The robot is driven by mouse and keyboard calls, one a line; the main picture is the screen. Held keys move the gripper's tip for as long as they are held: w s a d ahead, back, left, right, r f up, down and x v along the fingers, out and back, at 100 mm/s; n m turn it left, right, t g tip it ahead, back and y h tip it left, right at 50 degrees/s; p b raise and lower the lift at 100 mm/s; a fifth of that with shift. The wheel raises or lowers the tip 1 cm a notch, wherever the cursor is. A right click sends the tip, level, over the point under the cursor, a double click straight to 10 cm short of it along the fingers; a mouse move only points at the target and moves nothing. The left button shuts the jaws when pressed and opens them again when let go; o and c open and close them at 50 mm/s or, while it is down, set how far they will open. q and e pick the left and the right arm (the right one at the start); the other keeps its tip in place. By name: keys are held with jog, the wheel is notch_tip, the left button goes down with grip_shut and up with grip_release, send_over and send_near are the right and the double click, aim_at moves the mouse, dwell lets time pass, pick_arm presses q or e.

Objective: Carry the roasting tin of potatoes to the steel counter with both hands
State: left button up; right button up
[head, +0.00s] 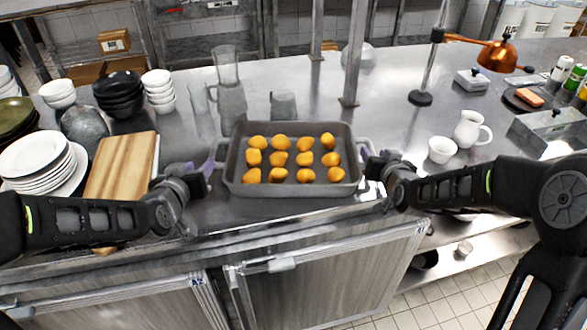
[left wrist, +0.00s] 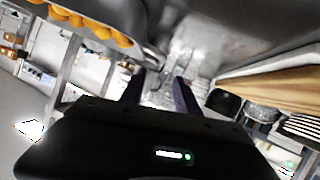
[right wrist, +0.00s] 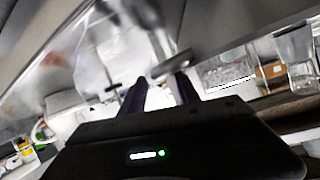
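The grey roasting tin (head: 290,189) sits level at the front of the steel counter (head: 300,213), with rows of yellow potatoes (head: 279,158) in it. Potatoes also show in the left wrist view (left wrist: 98,28). My left gripper (head: 214,164) is at the tin's left handle, and my right gripper (head: 368,161) is at its right handle. In the left wrist view the fingers (left wrist: 158,85) stand apart, with the handle just past their tips. In the right wrist view the fingers (right wrist: 162,85) also stand apart near the handle. Contact with the handles is unclear.
A wooden board (head: 122,165) and stacked white plates (head: 40,160) stand left of the tin. Bowls and clear glass containers (head: 226,65) stand behind. A white cup (head: 442,149) and jug (head: 471,130) are to the right. A steel post (head: 355,60) rises behind the tin.

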jog(key=v, duration=0.8)
jog(key=shift+s+r, duration=0.1)
jog(key=shift+s, duration=0.25)
